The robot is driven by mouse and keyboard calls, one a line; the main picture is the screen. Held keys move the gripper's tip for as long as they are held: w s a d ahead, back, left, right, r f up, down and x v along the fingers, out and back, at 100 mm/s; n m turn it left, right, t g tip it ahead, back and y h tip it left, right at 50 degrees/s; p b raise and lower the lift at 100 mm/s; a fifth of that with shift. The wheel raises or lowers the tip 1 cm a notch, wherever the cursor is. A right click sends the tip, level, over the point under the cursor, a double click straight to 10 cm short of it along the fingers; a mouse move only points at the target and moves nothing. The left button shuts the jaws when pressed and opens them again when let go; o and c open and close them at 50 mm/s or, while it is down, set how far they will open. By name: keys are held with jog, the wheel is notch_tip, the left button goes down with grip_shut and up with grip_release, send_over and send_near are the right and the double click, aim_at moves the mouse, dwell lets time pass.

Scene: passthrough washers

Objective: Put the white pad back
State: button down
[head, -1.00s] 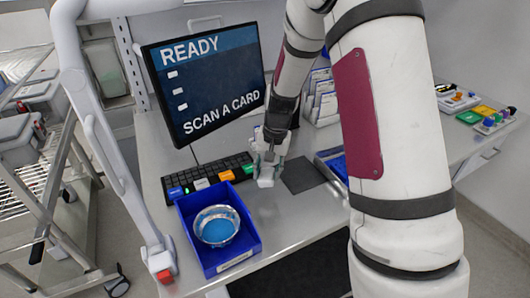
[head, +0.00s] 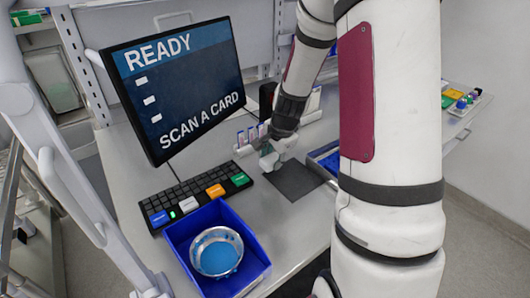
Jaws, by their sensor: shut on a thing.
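My gripper (head: 269,154) is at the back left corner of a dark grey mat on the metal counter. It points down and is shut on a small white piece (head: 268,163), which looks like the white pad. The fingers and the distance hide most of the pad. I cannot tell whether it touches the counter.
A small rack with blue-and-white cards (head: 250,136) stands just behind my gripper. A keyboard (head: 195,200) and monitor (head: 180,85) are to the left. A blue bin (head: 255,262) with a metal bowl (head: 216,252) is in front. A blue tray (head: 325,158) is at right.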

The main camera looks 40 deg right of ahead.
jog(key=w+d, duration=0.1)
jog(key=w, duration=0.3)
jog(key=w+d, duration=0.1)
jog(key=w, duration=0.2)
jog(key=shift+w+d+f, duration=0.1)
jog(key=shift+d+f, duration=0.2)
jog(key=shift+f, duration=0.05)
jog(key=shift+w+f+p, duration=0.1)
jog(key=shift+f+p, duration=0.4)
jog(key=shift+f, duration=1.3)
jog(key=shift+f, duration=0.1)
jog(key=c, duration=1)
grip_release()
